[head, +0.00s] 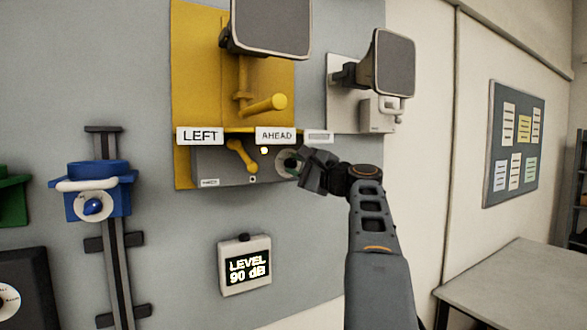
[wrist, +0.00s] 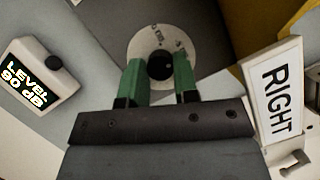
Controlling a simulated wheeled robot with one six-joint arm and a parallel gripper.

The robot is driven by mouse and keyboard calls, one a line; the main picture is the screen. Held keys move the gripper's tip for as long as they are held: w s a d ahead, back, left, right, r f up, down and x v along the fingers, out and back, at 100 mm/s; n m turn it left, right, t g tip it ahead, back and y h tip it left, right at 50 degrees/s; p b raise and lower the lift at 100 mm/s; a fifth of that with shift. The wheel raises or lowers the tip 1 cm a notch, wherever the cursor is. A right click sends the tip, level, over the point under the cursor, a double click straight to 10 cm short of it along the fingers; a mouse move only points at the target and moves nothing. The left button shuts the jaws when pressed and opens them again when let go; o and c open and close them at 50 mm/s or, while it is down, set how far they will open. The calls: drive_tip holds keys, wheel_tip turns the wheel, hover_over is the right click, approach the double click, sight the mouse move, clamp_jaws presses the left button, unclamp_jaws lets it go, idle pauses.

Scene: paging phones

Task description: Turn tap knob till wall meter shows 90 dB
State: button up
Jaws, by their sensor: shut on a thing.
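The wall meter (head: 246,266) reads "LEVEL 90 dB" in the head view. It also shows at the left of the wrist view (wrist: 38,80) with the same reading. The tap knob (wrist: 160,66) is round and black on a white marked dial (wrist: 145,44), set in the grey box (head: 222,166) under the yellow panel. My gripper (head: 303,166) is at the right end of this box and partly hides the dial. In the wrist view the green fingers of my gripper (wrist: 160,80) stand either side of the knob, shut on it.
Yellow panel (head: 205,80) carries a horn speaker and a yellow lever (head: 262,106). Labels LEFT (head: 200,135) and AHEAD (head: 275,134) hang below; RIGHT (wrist: 275,90) shows near the gripper. A blue device (head: 98,185) is at left, a table (head: 520,285) at right.

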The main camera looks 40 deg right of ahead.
drive_tip(key=shift+r+n+g, duration=0.2)
drive_tip(key=shift+n+g, duration=0.1)
drive_tip(key=shift+n, duration=0.3)
drive_tip(key=o, duration=0.9)
drive_tip(key=shift+w+a, duration=0.1)
drive_tip(key=shift+c, duration=0.2)
drive_tip(key=shift+o, duration=0.4)
drive_tip(key=shift+f, duration=0.1)
drive_tip(key=shift+f, duration=0.1)
drive_tip(key=b+v, duration=0.4)
drive_tip(key=v, duration=1)
drive_tip(key=shift+w, duration=0.1)
